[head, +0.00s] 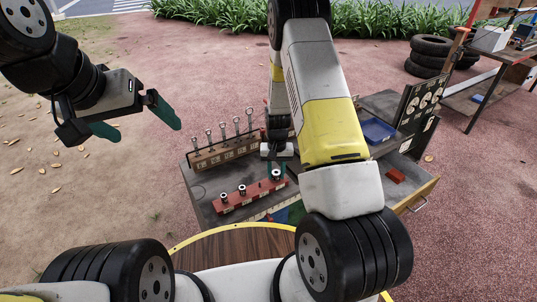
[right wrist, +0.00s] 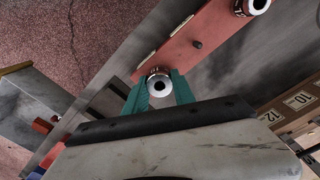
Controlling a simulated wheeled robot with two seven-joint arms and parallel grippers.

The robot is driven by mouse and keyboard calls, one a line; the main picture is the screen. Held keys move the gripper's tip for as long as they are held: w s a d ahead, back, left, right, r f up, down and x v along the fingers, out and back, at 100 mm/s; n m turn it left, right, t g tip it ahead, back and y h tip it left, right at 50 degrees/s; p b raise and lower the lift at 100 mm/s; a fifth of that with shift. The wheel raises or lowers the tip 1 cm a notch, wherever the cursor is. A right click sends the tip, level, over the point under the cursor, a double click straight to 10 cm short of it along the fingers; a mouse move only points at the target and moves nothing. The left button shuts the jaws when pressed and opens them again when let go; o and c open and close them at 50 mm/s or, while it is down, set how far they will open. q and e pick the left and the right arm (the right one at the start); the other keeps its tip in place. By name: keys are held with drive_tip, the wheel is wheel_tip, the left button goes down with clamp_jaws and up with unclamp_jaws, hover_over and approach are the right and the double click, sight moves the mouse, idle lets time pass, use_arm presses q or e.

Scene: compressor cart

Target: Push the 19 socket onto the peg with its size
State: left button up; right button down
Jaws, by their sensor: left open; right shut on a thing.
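The red peg rail (head: 252,198) lies on the grey cart top in the head view. Two chrome sockets, one at the left end (head: 224,198) and one beside it (head: 242,190), stand on it. My right gripper (head: 277,170) is shut on a chrome socket (right wrist: 160,85) at the rail's right end. In the right wrist view its teal fingers flank this socket. The rail (right wrist: 190,35) also shows there, with a bare dark peg (right wrist: 197,44). I cannot tell whether the held socket sits on a peg; its size mark is unreadable. My left gripper (head: 147,131) is open and empty, left of the cart.
A wooden rack (head: 225,152) with several upright wrenches stands behind the rail; labels 10 and 12 show in the wrist view. A blue tray (head: 379,131) lies at the right. An open drawer (head: 420,189) holds a red block (head: 396,175). A panel (head: 420,95) rises at the cart's right.

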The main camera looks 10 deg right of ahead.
drive_tip(key=c, duration=1)
unclamp_jaws()
drive_tip(key=shift+o, duration=0.2)
drive_tip(key=shift+r, duration=3.9)
